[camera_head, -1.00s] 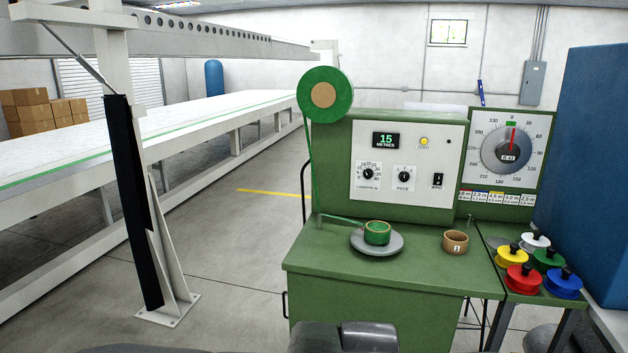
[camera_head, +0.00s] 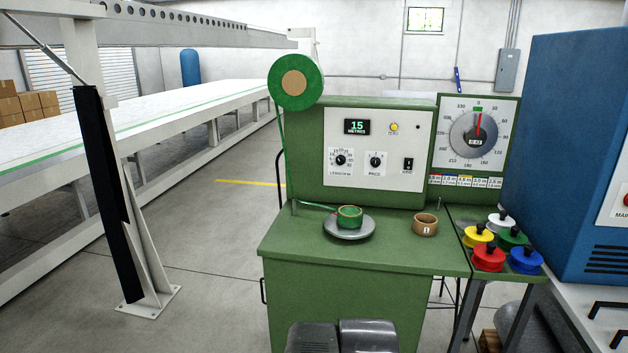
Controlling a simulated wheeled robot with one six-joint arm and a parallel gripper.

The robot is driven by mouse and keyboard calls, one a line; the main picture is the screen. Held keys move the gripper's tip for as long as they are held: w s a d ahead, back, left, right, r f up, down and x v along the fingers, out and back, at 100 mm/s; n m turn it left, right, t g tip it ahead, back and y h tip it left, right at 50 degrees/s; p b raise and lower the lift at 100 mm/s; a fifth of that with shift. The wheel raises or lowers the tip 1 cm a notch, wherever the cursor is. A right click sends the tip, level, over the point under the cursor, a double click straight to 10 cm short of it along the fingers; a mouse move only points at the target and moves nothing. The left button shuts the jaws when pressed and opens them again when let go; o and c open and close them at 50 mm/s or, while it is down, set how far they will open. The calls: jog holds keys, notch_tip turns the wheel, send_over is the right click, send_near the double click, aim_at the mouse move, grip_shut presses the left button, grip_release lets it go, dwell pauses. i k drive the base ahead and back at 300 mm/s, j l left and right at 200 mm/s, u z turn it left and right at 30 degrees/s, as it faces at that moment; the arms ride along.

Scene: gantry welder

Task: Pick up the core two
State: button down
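A small tan ring-shaped core (camera_head: 425,226) stands upright on the right part of the green bench top (camera_head: 300,245). It has a pale label with a mark too small to read for sure. A second core (camera_head: 349,216), wound with green tape, sits on a round grey plate (camera_head: 349,232) to its left. The green strip runs from this core toward the big green roll (camera_head: 294,82). Dark grey parts of my arm show at the bottom edge, in front of the bench and apart from both cores. My gripper's fingers are not in view.
Yellow, red, blue, green and white knobbed spools crowd the side shelf right of the bench; the red spool (camera_head: 488,257) is nearest. A control panel (camera_head: 375,150) rises behind the cores. A blue cabinet (camera_head: 570,150) stands at right.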

aim_at(348, 217)
jog(key=i+l, duration=0.1)
jog(key=i, duration=0.35)
jog(key=i+u, duration=0.1)
jog(key=i, duration=0.35)
jog(key=i+l, duration=0.2)
jog(key=i, duration=0.25)
jog(key=j+u, duration=0.05)
